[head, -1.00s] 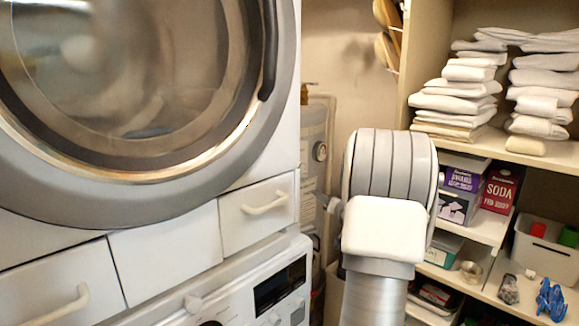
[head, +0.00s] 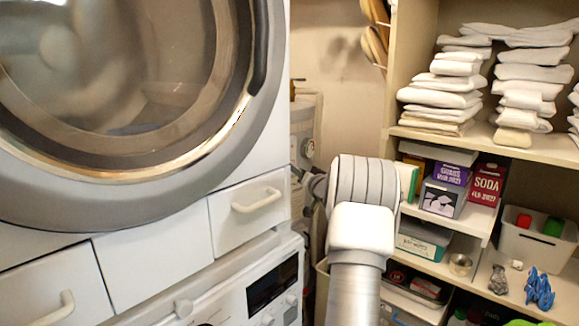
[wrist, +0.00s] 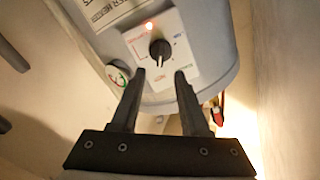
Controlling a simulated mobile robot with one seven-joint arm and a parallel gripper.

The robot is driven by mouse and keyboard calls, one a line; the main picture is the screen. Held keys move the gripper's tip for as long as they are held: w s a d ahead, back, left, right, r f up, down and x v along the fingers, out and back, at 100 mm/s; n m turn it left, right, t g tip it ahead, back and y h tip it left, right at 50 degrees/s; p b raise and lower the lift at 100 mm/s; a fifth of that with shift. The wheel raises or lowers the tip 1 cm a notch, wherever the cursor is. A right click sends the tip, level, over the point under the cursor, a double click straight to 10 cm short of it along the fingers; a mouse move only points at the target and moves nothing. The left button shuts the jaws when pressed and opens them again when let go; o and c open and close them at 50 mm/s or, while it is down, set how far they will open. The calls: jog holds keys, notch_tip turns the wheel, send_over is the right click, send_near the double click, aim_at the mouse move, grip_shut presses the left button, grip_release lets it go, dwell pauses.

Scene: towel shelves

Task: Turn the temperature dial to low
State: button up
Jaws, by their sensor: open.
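The temperature dial is a black knob (wrist: 160,48) on a pale square plate on the grey water heater (wrist: 110,14). A pale mark on the knob points toward the bottom of the wrist picture. Small coloured labels surround it, too blurred to read surely. My gripper (wrist: 159,73) is open and empty, its two dark fingers aimed at the dial, with the tips just short of the knob and apart from it. In the head view the heater (head: 302,112) stands behind the washer stack, and my gripper shows only partly, dark, beside my arm.
A round gauge (wrist: 118,74) sits left of the plate, and a small red light (wrist: 149,25) glows above the knob. A stacked washer and dryer (head: 245,160) stands close on the left. Shelves (head: 480,147) with towels and boxes stand on the right.

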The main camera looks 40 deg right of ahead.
jog(key=x, duration=0.6)
jog(key=shift+w, duration=0.3)
jog(key=shift+d, duration=0.1)
grip_shut()
